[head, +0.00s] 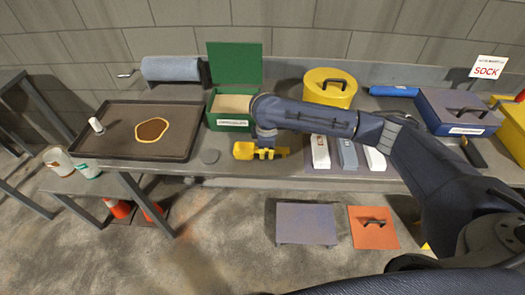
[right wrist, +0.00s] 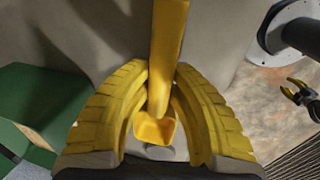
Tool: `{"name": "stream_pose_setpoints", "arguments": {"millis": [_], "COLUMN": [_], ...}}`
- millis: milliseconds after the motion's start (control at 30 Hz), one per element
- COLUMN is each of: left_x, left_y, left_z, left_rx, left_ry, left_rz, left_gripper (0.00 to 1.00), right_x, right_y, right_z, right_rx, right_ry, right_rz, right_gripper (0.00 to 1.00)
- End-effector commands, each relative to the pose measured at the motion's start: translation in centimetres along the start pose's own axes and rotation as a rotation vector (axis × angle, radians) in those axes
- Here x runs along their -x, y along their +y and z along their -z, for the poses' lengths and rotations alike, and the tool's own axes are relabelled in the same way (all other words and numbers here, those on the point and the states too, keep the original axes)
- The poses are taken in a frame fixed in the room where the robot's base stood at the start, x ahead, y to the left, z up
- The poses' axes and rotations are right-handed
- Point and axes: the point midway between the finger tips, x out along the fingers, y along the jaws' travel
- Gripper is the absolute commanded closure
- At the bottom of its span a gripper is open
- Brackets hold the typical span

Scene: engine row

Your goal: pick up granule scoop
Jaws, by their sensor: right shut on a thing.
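The yellow granule scoop (head: 244,151) is at the front of the bench, beside the green box. My right gripper (head: 267,153) is over it from above, and its ribbed yellow fingers are shut on the scoop. In the right wrist view, the scoop's handle (right wrist: 168,45) runs up between the fingers (right wrist: 160,110) and its hollow end is low between them. I cannot tell whether the scoop touches the bench. My left gripper is outside the head view; in the right wrist view, what looks like it (right wrist: 292,92) shows small with yellow fingertips apart.
An open green box (head: 233,104) holds pale granules. A dark tray (head: 125,120) with a brown patch lies left.

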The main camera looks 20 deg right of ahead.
Motion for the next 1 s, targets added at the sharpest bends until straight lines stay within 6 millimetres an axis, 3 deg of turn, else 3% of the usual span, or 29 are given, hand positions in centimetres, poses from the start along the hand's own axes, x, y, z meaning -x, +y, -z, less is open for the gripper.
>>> {"name": "stream_pose_setpoints", "arguments": {"millis": [267, 700, 1000], "left_x": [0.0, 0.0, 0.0], "left_y": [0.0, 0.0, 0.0], "left_z": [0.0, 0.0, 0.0], "left_rx": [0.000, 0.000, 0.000], "left_ry": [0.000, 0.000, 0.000], "left_rz": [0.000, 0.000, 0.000], "left_gripper": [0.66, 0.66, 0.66], "right_x": [2.6, 12.3, 16.9], "right_y": [0.7, 2.6, 3.4], "right_z": [0.0, 0.0, 0.0], "right_rx": [0.001, 0.001, 0.001], "right_ry": [0.002, 0.001, 0.000], "right_rz": [-0.004, -0.005, -0.003], "right_gripper": [1.00, 1.00, 1.00]}}
